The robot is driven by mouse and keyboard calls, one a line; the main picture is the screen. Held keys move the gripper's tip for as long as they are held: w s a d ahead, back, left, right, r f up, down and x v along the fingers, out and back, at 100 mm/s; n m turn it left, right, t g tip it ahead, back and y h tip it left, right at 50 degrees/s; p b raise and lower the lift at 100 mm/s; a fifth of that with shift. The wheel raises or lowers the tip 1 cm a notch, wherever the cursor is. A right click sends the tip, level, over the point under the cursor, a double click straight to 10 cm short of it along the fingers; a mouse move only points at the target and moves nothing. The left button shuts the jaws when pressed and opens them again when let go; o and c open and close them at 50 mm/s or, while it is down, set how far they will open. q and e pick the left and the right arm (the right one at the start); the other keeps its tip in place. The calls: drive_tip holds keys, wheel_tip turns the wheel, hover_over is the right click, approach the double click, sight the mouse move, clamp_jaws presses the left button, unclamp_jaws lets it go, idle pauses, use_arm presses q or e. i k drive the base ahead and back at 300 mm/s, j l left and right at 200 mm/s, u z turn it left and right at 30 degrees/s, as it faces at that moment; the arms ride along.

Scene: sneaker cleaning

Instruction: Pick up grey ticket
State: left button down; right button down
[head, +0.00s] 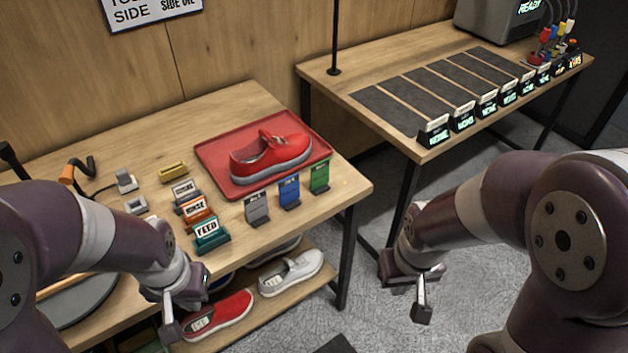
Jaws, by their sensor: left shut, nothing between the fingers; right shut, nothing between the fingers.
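The grey ticket (257,208) stands upright near the front edge of the left table, at the left end of a row with a blue ticket (289,192) and a green ticket (320,177). My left gripper (172,329) is shut and empty, low in front of the table's front edge, below and left of the grey ticket and apart from it. My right gripper (421,308) is shut and empty over the floor, right of the table and well away from the tickets.
A red sneaker sits on a red tray (213,153) behind the tickets. Labelled blocks, such as the teal FEED block (208,233), stand left of the grey ticket. More shoes lie on the lower shelf (318,284). A second table (440,150) with dark mats stands at right.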

sight(256, 205)
drive_tip(key=i+j+z, duration=0.2)
drive_tip(key=z, duration=0.15)
drive_tip(key=i+j+z, duration=0.15)
drive_tip(key=j+z, duration=0.15)
drive_tip(key=j, duration=0.15)
drive_tip(key=i+j+z, duration=0.15)
drive_tip(key=j+z, duration=0.55)
drive_tip(key=i+j, duration=0.05)
drive_tip(key=j, duration=0.05)
